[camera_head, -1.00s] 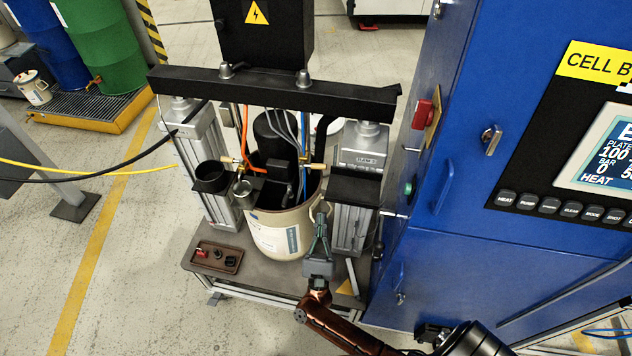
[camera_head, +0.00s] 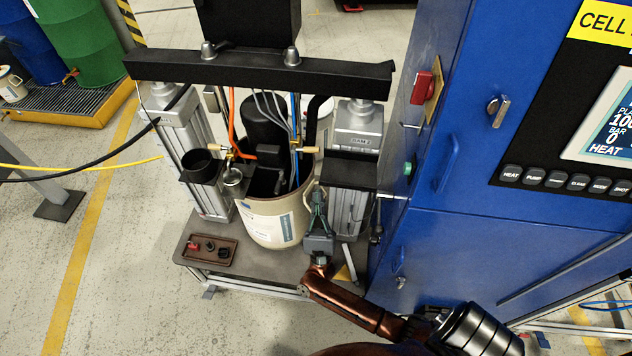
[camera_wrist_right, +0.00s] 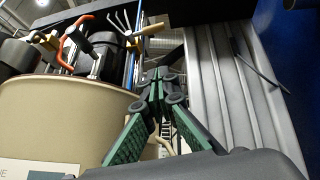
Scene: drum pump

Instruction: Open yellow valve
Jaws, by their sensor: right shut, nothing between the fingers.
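Two small brass-yellow fittings with handles sit above the open drum, one on the right (camera_head: 306,149) and one on the left (camera_head: 228,156). I cannot tell for sure which is the yellow valve. In the right wrist view the right yellow handle (camera_wrist_right: 150,30) sticks out at upper centre, beyond my fingertips, and the left one (camera_wrist_right: 42,40) is at upper left. My right gripper (camera_head: 318,196) is shut and empty. It points up between the drum's right side and the right column, below the right fitting and apart from it. In the wrist view its fingers (camera_wrist_right: 160,78) are together. My left gripper is out of view.
The beige drum (camera_head: 272,222) stands on a low table between two grey columns. A black crossbeam (camera_head: 250,72) spans above. Orange, grey and blue hoses crowd the drum mouth. A brown tray (camera_head: 209,249) lies front left. A blue cabinet (camera_head: 425,235) stands close on the right.

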